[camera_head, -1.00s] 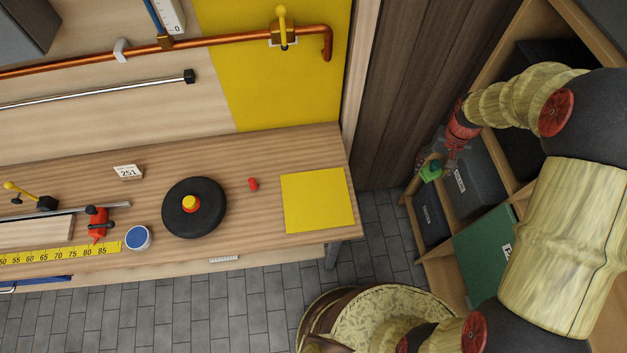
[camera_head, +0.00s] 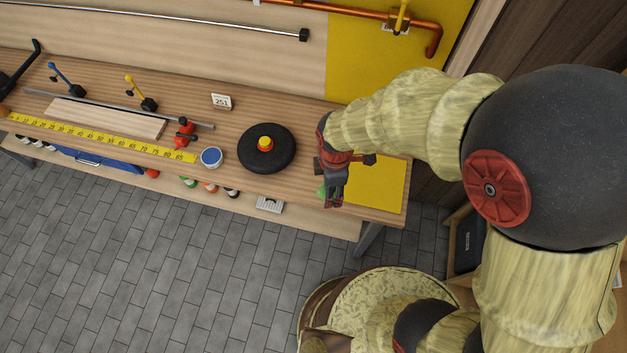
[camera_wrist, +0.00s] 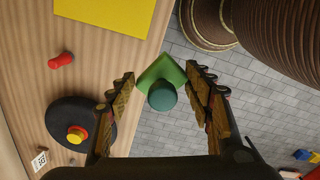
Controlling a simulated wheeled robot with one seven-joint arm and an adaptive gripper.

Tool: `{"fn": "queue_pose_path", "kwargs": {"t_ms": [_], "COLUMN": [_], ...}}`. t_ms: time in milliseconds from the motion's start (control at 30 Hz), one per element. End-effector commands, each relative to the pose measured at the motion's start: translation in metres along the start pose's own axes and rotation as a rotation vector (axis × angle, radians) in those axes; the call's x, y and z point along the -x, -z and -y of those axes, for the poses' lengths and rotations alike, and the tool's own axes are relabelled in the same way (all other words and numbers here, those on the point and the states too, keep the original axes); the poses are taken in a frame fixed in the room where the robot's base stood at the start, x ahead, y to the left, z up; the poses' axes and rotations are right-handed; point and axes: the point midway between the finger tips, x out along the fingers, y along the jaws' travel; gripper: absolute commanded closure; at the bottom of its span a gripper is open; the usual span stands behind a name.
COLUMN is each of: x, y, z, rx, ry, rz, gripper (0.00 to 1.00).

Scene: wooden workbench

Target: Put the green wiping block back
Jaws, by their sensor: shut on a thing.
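The green wiping block (camera_wrist: 148,76), a flat green piece with a round darker green knob, is between the fingers of my gripper (camera_wrist: 160,97) in the wrist view. My gripper is shut on it and holds it around the bench's front edge. In the head view my gripper (camera_head: 333,202) hides most of the block, and only a bit of green (camera_head: 321,192) shows on its left. A flat yellow square (camera_head: 384,186) lies on the bench just right of my gripper; it also shows in the wrist view (camera_wrist: 110,14).
On the wooden bench (camera_head: 300,107), a black disc (camera_head: 285,150) with a yellow and red knob stands left of my gripper. A small red piece (camera_wrist: 60,61) lies between disc and yellow square. A blue-topped tin (camera_head: 211,157) and red clamp (camera_head: 184,133) are farther left.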

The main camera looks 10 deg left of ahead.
Motion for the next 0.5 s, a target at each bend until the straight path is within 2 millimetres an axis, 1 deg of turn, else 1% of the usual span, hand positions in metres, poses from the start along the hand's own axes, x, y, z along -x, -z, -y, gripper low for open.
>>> {"fn": "queue_pose_path", "kwargs": {"t_ms": [33, 100, 200, 267, 367, 467, 500], "x": [0.005, 0.008, 0.010, 0.010, 0.006, -0.003, -0.007], "y": [0.011, 0.021, 0.030, 0.033, 0.035, 0.035, 0.035], "z": [0.012, 0.026, 0.038, 0.042, 0.037, 0.020, 0.011], "rx": [0.107, 0.234, 0.359, 0.402, 0.433, 0.433, 0.433], "ry": [-0.001, 0.000, -0.001, -0.001, 0.000, 0.001, 0.001], "rz": [0.000, 0.000, 0.000, 0.000, 0.000, 0.000, 0.000], "gripper": [0.72, 0.72, 0.72, 0.72, 0.72, 0.72, 0.72]}}
